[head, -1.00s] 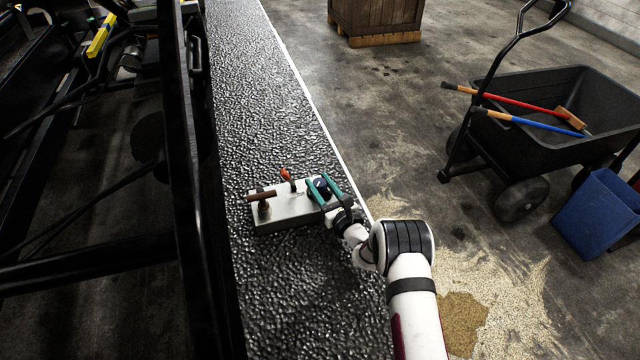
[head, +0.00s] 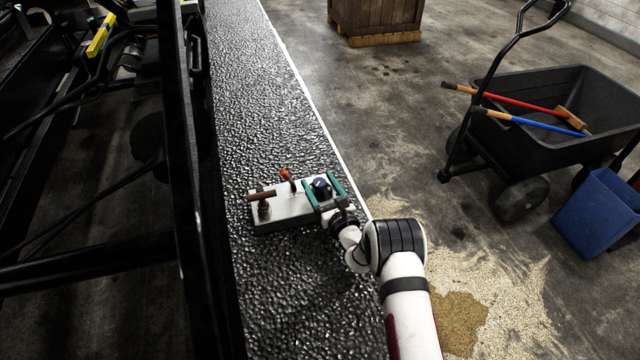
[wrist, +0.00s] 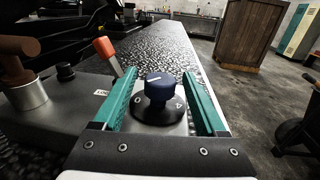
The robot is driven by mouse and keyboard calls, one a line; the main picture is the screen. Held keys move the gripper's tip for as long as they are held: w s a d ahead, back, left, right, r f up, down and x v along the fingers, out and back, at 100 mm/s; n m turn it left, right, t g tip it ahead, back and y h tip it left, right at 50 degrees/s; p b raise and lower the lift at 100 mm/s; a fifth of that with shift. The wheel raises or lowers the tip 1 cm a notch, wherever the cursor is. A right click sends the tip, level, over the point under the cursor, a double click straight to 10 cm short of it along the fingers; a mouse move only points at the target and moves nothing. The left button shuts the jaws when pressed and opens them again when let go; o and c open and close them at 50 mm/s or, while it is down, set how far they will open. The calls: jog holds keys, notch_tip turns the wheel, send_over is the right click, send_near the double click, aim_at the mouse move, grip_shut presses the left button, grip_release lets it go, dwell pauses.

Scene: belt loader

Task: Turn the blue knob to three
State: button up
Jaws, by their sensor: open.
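The blue knob (head: 321,185) stands on the right part of a pale control box on the belt. In the wrist view my gripper (wrist: 160,92) shows clear gaps between both fingers and the knob.
The control box (head: 283,209) also carries an orange-red lever (head: 286,174) just left of my gripper and a brown handle (head: 262,195) farther left. The black textured belt (head: 255,100) runs away from me. A cart (head: 545,145) and a blue bin (head: 597,215) stand at the right.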

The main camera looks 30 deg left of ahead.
jog(key=v, duration=1.6)
jog(key=shift+w, duration=0.1)
